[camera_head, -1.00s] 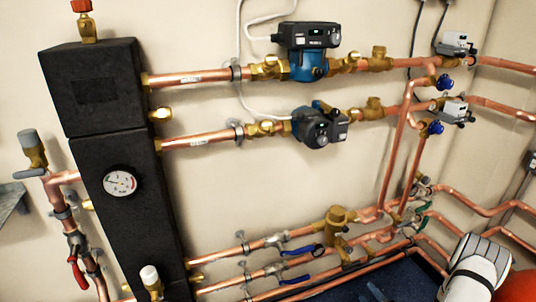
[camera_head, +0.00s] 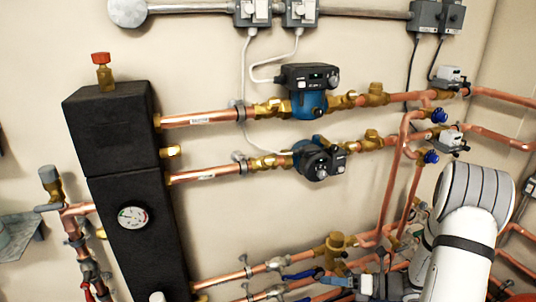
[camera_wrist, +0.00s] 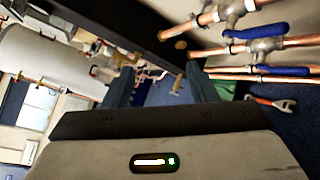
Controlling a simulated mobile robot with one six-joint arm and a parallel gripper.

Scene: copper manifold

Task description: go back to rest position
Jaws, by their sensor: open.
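My gripper shows in the wrist view (camera_wrist: 160,88) with its two dark fingers apart and nothing between them. In the head view my white arm (camera_head: 460,240) stands at the lower right, in front of the lower copper pipes. The gripper end (camera_head: 335,280) is low in that view, near the blue valve handles, and partly cut off by the bottom edge. I cannot tell whether it touches any pipe.
Copper pipes (camera_head: 200,119) run along the wall from a black manifold block (camera_head: 112,130) with a gauge (camera_head: 132,217). Two pumps (camera_head: 309,100) sit on them. In the wrist view, blue-handled valves (camera_wrist: 256,31) are close at the upper right. A white tank (camera_wrist: 45,65) stands at left.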

